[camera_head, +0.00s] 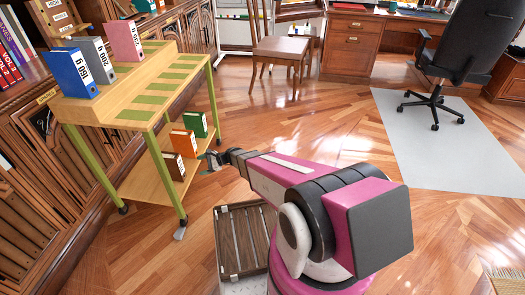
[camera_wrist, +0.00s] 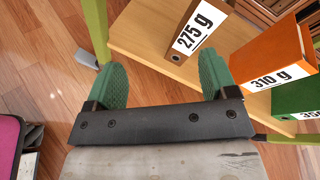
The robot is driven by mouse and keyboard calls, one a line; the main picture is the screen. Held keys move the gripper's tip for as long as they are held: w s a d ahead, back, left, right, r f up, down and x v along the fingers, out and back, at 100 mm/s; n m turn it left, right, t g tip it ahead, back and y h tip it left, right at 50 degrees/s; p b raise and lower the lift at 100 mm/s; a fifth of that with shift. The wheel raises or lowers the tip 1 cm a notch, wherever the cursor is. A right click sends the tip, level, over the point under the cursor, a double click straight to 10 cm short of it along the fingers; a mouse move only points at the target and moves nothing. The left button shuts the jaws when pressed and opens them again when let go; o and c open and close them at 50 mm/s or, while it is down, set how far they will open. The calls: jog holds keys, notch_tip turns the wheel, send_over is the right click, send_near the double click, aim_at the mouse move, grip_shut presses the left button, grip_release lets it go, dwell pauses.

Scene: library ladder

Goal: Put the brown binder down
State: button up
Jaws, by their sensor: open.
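The brown binder (camera_head: 175,166) stands upright on the lower shelf of the wooden cart (camera_head: 150,190), at the near end of a row. In the wrist view the brown binder (camera_wrist: 195,32) carries a "275 g" label and stands ahead of my jaws, apart from them. My gripper (camera_wrist: 160,85) is open and empty, with green pads spread wide. In the head view my gripper (camera_head: 213,160) is at the cart's right side, beside the lower shelf. Part of the brown binder's top is cut off in the wrist view.
An orange binder (camera_wrist: 272,55) and a green binder (camera_wrist: 300,97) stand beside the brown one. Blue (camera_head: 70,72), grey (camera_head: 92,62) and pink (camera_head: 124,40) binders stand on the cart's top. Green cart legs (camera_wrist: 97,30) flank the shelf.

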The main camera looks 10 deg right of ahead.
jog(key=s+d+r+n+h, duration=0.4)
jog(key=s+d+r, duration=0.2)
jog(key=d, duration=0.3)
jog(key=s+d+r+n+g+h, duration=0.1)
jog(key=s+d+r+n+h, duration=0.4)
jog(key=d+r, duration=0.3)
jog(key=s+d+r+n+h, duration=0.4)
jog(key=s+d+r+h, duration=0.1)
jog(key=d, duration=0.6)
notch_tip(320, 180, up, 2)
jog(key=shift+s+d+r+n+g, duration=0.1)
jog(key=shift+s+d+n+g, duration=0.25)
jog(key=shift+s, duration=0.55)
jog(key=shift+a, duration=0.1)
dwell(0.6)
